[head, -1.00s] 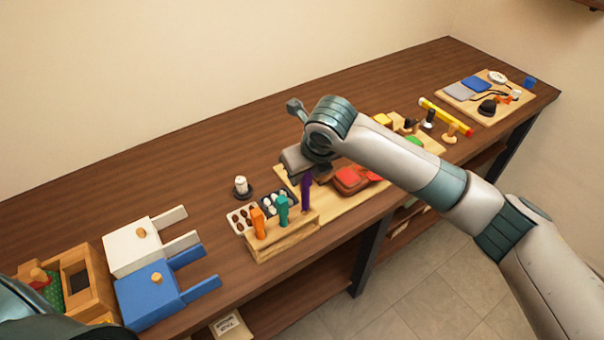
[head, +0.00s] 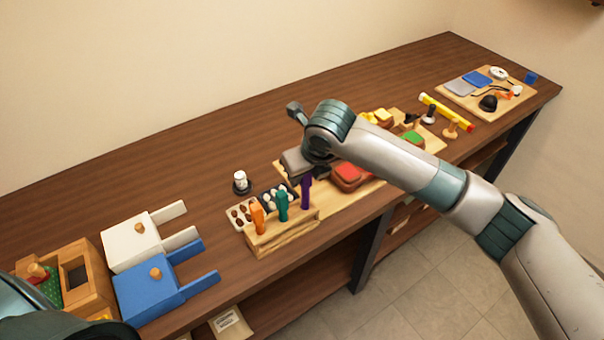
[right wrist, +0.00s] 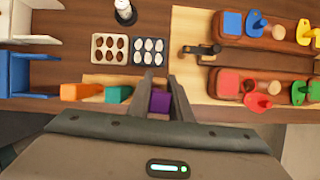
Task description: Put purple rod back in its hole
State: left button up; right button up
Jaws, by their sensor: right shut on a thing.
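The purple rod (head: 305,192) stands upright at the right end of the wooden rod block (head: 285,235), beside the teal rod (head: 282,206) and the orange rod (head: 257,217). My right gripper (right wrist: 160,92) is shut on the purple rod (right wrist: 160,102), whose top shows between the two fingers in the right wrist view. In the head view the gripper is mostly behind my wrist and the rod's top. The rod's lower end meets the block's top, but I cannot tell how deep it sits in the hole. My left gripper is out of view.
Two egg trays (right wrist: 110,48) lie behind the block. A white piece on a dark base (head: 240,182) stands behind them. White and blue boxes (head: 145,290) stand to the left. A board with red and green pieces (head: 350,175) lies to the right.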

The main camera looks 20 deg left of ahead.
jog(key=shift+f+b, duration=0.8)
jog(key=shift+f, duration=1.2)
jog(key=o, duration=0.9)
jog(key=shift+o, duration=0.2)
jog(key=shift+r, duration=0.1)
jog(key=shift+s+d+r+b, duration=0.2)
jog(key=shift+r+b, duration=0.1)
jog(key=shift+r, duration=0.25)
jog(key=b+v, duration=0.4)
jog(key=v, duration=1.2)
